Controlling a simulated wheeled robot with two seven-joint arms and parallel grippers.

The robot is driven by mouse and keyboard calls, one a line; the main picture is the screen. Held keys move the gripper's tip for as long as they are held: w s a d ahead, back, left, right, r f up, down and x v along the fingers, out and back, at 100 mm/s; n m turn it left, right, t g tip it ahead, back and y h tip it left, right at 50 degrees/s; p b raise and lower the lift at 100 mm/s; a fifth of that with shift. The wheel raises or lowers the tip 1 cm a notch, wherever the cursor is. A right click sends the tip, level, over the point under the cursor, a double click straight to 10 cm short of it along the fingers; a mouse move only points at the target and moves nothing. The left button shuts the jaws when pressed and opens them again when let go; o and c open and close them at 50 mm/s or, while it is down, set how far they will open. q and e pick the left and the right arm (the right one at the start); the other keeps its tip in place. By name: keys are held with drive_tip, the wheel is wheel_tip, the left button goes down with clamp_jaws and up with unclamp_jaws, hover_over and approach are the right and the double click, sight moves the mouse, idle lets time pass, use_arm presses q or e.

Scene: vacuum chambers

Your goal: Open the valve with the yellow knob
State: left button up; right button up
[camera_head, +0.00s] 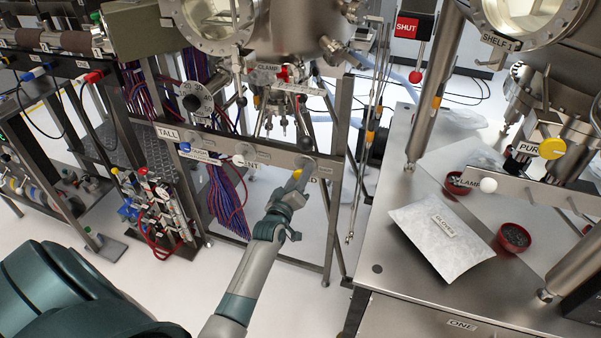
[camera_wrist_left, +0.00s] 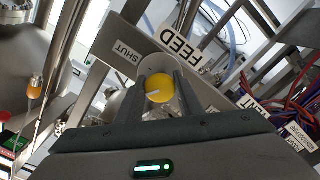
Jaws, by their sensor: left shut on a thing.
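A yellow knob (camera_wrist_left: 158,91) sits between the two fingers of my left gripper (camera_head: 296,184) in the left wrist view, in front of a round grey disc. In the head view only a small yellow patch of it (camera_head: 297,174) shows past the gripper. The gripper is shut on the knob. A FEED label (camera_wrist_left: 180,47) and a SHUT label (camera_wrist_left: 128,60) are beside the knob on a grey metal bar (camera_head: 268,156). The knob's exact angle is hard to tell. My right gripper is not in view.
A blue knob (camera_head: 185,146) and a white knob (camera_head: 238,160) sit along the same bar, left of my gripper. Another yellow knob (camera_head: 552,148) is at the PURGE label on the right. A glove packet (camera_head: 440,237) lies on the steel bench (camera_head: 398,300).

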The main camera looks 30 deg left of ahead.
use_arm(q)
drive_tip(key=n, duration=0.3)
drive_tip(key=shift+p, duration=0.3)
drive_tip(key=shift+n, duration=1.8)
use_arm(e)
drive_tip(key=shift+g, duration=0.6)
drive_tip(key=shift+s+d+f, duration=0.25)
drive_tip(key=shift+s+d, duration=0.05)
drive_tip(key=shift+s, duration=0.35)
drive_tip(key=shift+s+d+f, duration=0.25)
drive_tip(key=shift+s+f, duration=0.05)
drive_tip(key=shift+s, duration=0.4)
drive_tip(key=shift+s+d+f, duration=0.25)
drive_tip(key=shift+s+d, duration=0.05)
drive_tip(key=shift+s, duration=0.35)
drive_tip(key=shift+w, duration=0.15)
use_arm(q)
drive_tip(key=o, duration=1.1)
drive_tip(key=shift+c, duration=0.2)
drive_tip(key=shift+s, duration=0.1)
drive_tip(key=b+v, duration=0.1)
drive_tip(key=v, duration=1.6)
drive_tip(key=shift+s+b, duration=0.15)
drive_tip(key=shift+b, duration=0.15)
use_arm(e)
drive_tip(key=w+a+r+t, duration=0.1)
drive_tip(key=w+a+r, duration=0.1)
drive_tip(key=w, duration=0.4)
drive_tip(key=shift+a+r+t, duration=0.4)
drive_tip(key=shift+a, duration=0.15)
